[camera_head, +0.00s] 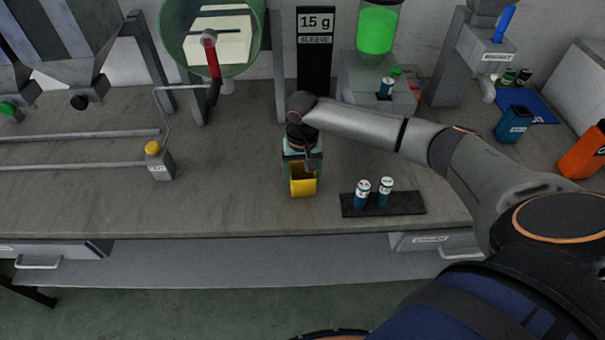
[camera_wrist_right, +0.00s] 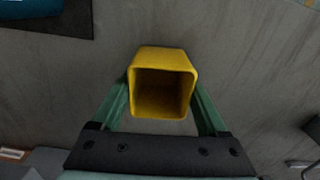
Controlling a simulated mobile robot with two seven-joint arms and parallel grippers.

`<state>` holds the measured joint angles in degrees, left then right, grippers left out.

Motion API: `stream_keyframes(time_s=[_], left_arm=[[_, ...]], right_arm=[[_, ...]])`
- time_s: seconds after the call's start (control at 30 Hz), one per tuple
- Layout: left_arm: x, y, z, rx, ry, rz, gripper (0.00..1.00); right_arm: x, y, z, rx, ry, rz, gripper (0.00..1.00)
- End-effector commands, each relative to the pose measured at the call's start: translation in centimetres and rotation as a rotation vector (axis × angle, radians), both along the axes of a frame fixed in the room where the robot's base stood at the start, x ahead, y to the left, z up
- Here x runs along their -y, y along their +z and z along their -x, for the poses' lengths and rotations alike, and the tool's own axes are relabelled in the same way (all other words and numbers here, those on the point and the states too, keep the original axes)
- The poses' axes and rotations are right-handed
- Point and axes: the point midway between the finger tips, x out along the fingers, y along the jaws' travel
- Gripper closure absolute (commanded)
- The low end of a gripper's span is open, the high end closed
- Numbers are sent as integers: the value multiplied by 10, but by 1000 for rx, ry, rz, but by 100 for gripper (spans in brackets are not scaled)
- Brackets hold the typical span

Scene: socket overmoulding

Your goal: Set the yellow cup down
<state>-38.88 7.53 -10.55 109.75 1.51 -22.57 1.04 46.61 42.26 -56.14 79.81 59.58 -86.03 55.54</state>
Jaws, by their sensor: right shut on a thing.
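The yellow cup (camera_head: 303,187) is a square, open-topped cup in the middle of the bench, near its front edge. In the right wrist view the cup (camera_wrist_right: 163,55) looks empty, with its mouth towards the camera. My right gripper (camera_head: 303,172) is shut on the cup, with one green finger (camera_wrist_right: 118,105) on each side of it. Whether the cup's base touches the bench (camera_head: 235,190) cannot be told. My left gripper is not in view.
A black tray (camera_head: 405,205) with two blue cylinders (camera_head: 362,193) stands close to the right of the cup. A grey block with a yellow button (camera_head: 153,148) stands at left. A "15 g" sign (camera_head: 315,22) is behind. The bench left of the cup is clear.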

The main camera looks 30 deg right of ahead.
Motion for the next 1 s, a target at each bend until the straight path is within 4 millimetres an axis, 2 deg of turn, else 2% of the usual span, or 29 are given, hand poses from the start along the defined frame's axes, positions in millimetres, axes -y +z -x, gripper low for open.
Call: stream_keyframes(time_s=[0.13, 0.17, 0.33, 0.67, 0.87, 0.9, 1.0], left_arm=[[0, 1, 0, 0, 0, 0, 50], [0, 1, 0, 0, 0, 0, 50], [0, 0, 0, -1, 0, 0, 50], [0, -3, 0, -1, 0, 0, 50], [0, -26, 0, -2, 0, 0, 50], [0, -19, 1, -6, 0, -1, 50], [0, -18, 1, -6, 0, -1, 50]], right_arm=[[0, -4, 0, -1, -1, 0, 76], [0, -4, 0, -1, -1, 0, 20], [0, -3, 0, 0, -1, 0, 1], [0, -4, 0, 1, -1, 0, 0], [1, -10, 0, 2, -1, 2, 0], [0, 10, -2, 5, 0, -1, 0], [-4, 35, -1, 4, 1, -3, 0]])
